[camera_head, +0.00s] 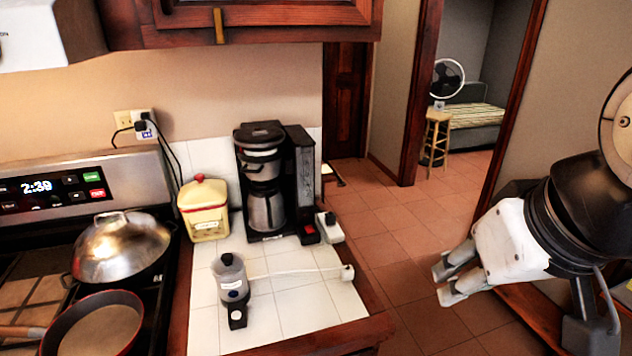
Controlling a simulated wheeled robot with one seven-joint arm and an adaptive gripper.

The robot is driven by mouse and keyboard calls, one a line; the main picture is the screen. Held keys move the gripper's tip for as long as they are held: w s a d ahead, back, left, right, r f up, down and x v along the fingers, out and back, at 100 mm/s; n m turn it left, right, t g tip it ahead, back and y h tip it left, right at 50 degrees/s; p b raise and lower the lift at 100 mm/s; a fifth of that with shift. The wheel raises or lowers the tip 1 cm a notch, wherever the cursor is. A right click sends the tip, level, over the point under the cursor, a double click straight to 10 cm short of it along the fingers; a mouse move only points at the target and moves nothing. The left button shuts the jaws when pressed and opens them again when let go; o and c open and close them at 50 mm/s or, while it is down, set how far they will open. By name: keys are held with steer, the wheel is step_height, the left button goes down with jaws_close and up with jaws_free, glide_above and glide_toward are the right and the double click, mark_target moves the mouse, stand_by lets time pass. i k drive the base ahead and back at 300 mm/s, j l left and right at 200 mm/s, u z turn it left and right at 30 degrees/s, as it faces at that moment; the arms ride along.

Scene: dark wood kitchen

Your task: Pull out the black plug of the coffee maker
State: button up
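The black coffee maker (262,160) with a metal carafe stands at the back of the white tiled counter. Black plugs (141,125) sit in the wall outlet (146,135) at the left, above the stove's back panel. Black cords run from them, one down behind the yellow canister; I cannot trace which one belongs to the coffee maker. My gripper (443,283) is at the right, over the floor beyond the counter's edge, pointing left. Its two fingers are apart with nothing between them. It is far from the plugs and touches nothing.
A yellow canister (204,208) stands between stove and coffee maker. A lidded pan (120,244) is on the stove. Floor (400,230) is clear.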

mark_target(330, 217)
steer(key=i+l+u, duration=0.15)
steer(key=l+u, duration=0.2)
steer(key=l, duration=0.65)
steer(key=l+u, duration=0.3)
steer(key=l, duration=0.65)
steer(key=i+l+u, duration=0.3)
steer(key=l, duration=0.25)
steer(key=i+l+u, duration=0.1)
steer(key=i+l, duration=0.2)
steer(key=i+l+u, duration=0.15)
steer(key=l, duration=0.15)
steer(key=i+l+u, duration=0.15)
steer(key=l, duration=0.2)
steer(key=i+l+u, duration=0.15)
steer(key=l, duration=0.2)
steer(key=i+l+u, duration=0.1)
steer(key=l, duration=0.25)
steer(key=i+l, duration=0.25)
steer(key=i+l+u, duration=0.15)
steer(key=l, duration=0.3)
steer(key=i+l, duration=0.3)
